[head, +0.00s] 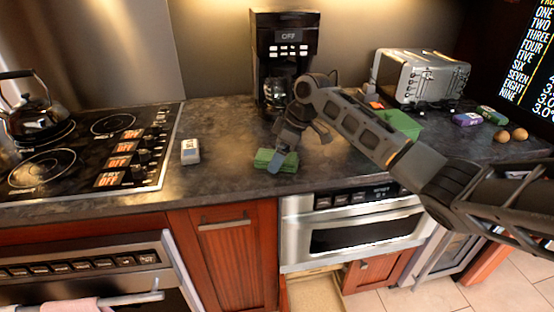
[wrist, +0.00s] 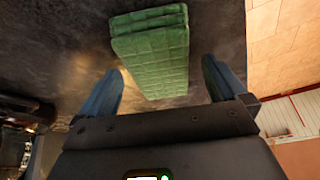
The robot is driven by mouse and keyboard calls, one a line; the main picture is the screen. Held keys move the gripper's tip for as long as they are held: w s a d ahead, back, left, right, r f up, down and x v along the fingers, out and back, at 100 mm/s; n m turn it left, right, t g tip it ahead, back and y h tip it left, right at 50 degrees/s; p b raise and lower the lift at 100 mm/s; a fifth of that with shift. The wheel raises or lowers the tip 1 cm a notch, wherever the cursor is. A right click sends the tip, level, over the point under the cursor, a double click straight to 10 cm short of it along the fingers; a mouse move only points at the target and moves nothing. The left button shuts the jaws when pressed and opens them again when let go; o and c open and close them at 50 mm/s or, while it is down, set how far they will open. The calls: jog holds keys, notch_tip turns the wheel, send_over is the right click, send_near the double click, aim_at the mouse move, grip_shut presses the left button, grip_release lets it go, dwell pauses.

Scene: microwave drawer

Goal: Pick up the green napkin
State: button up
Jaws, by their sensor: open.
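The green napkin (head: 283,163) lies folded in a stack on the dark countertop, in front of the coffee maker and near the counter's front edge. In the wrist view the napkin (wrist: 152,50) is seen beyond the fingertips, roughly centred between them. My gripper (head: 277,165) is over the napkin in the head view, with a finger overlapping part of it. In the wrist view my gripper (wrist: 163,80) is open, with one finger on each side and nothing held. Whether the fingers touch the napkin cannot be told.
A coffee maker (head: 284,40) stands behind my gripper. A small white box (head: 190,151) lies to the left, beside the stove (head: 80,150). A microwave drawer (head: 355,232) is below the counter.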

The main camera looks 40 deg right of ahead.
aim_at(272, 154)
jog(key=c, duration=1.2)
jog(key=shift+r, duration=0.1)
jog(key=shift+r, duration=0.5)
notch_tip(272, 154, up, 3)
jog(key=shift+w+f+b, duration=0.1)
jog(key=shift+f+b, duration=0.05)
jog(key=shift+b, duration=0.45)
jog(key=s+d+r, duration=0.2)
jog(key=s, duration=0.1)
jog(key=s+d+r+b, duration=0.1)
jog(key=s+d+r, duration=0.1)
jog(key=s, duration=0.1)
jog(key=s+d+r+b, duration=0.1)
jog(key=s+d+r, duration=0.2)
jog(key=shift+s+r, duration=0.1)
jog(key=shift+s, duration=0.2)
